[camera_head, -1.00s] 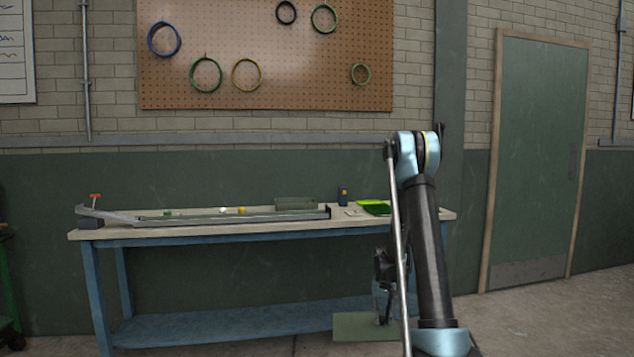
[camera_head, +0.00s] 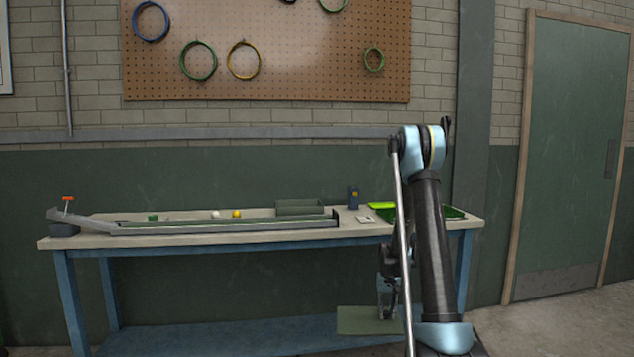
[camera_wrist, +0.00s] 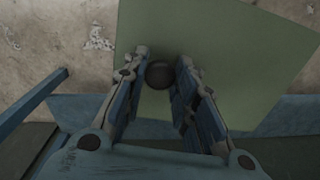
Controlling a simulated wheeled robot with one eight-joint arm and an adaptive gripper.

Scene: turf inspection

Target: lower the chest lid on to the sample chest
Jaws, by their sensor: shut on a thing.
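The chest lid is a flat, pale green plate (camera_head: 362,322) in the head view, hanging level below the bench top at my gripper (camera_head: 387,309). In the wrist view the lid (camera_wrist: 225,50) spreads out beneath my gripper (camera_wrist: 161,65), whose two fingers are shut on its dark round knob (camera_wrist: 160,75). A grey-green, box-like thing (camera_head: 300,208) stands at the back of the bench; I cannot tell whether it is the sample chest.
The bench (camera_head: 215,237) has a pale top, blue legs and a lower shelf. A long grey ramp (camera_head: 220,227), white and yellow balls, a dark canister (camera_head: 353,198) and a green tray (camera_head: 455,213), partly behind my arm, are on it. Concrete floor is open at right.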

